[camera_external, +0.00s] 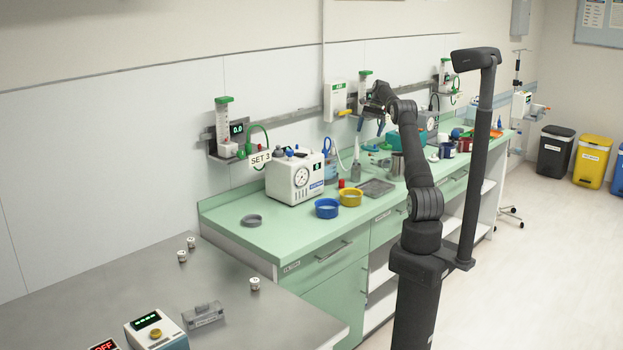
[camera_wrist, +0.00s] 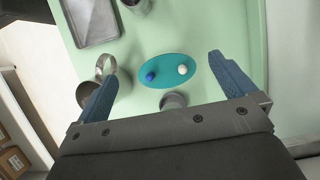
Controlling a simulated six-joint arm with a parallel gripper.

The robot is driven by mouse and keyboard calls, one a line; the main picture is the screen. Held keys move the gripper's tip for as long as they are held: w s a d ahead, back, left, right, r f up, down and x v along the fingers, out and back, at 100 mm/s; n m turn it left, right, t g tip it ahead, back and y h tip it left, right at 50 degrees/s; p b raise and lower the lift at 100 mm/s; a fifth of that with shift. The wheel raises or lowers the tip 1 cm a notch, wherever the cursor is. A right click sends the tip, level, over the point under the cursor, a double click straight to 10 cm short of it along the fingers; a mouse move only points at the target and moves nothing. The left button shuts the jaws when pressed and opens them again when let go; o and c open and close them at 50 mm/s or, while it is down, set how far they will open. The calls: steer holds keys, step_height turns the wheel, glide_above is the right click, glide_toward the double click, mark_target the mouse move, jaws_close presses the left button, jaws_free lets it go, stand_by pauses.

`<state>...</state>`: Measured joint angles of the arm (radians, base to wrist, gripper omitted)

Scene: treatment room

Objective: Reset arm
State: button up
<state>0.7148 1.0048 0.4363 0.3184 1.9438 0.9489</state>
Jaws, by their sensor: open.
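My gripper (camera_external: 371,124) is at the end of my raised arm, above the green counter (camera_external: 240,236) near the wall rail. Its two blue fingers are spread apart with nothing between them. In the wrist view my gripper (camera_wrist: 160,68) points down over a teal oval dish (camera_wrist: 165,82) that holds a small blue ball (camera_wrist: 150,76) and a small white ball (camera_wrist: 182,70). The dish lies below the fingers, and neither finger appears to touch it. A grey round object (camera_wrist: 174,100) beside the dish is partly hidden by the gripper body.
A metal mug (camera_wrist: 92,92) is partly behind the left finger. A grey tray (camera_external: 375,188) lies on the counter near a yellow bowl (camera_external: 350,197), a blue bowl (camera_external: 327,208) and a white gauge machine (camera_external: 294,179). A wall rail (camera_external: 290,112) with devices runs behind.

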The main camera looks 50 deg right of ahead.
steer(key=w+a+r+m+t, duration=0.1)
steer(key=a+r+m, duration=0.1)
steer(key=a+r, duration=0.45)
steer(key=w+a+r+m+t, duration=0.1)
steer(key=a+r+m, duration=0.15)
steer(key=r, duration=0.75)
steer(key=w+a+r, duration=0.3)
steer(key=a+r, duration=0.1)
steer(key=a, duration=0.7)
steer(key=w+a+f, duration=0.1)
steer(key=w+a, duration=0.2)
steer(key=a, duration=2.4)
steer(key=s+a, duration=0.3)
steer(key=a, duration=0.6)
steer(key=s+a+f, duration=0.1)
steer(key=s+a, duration=0.3)
steer(key=a, duration=0.5)
steer(key=s+a, duration=0.3)
steer(key=a, duration=0.6)
steer(key=shift+s+f+h, duration=0.25)
steer(key=shift+s+h, duration=0.05)
steer(key=shift+s, duration=0.05)
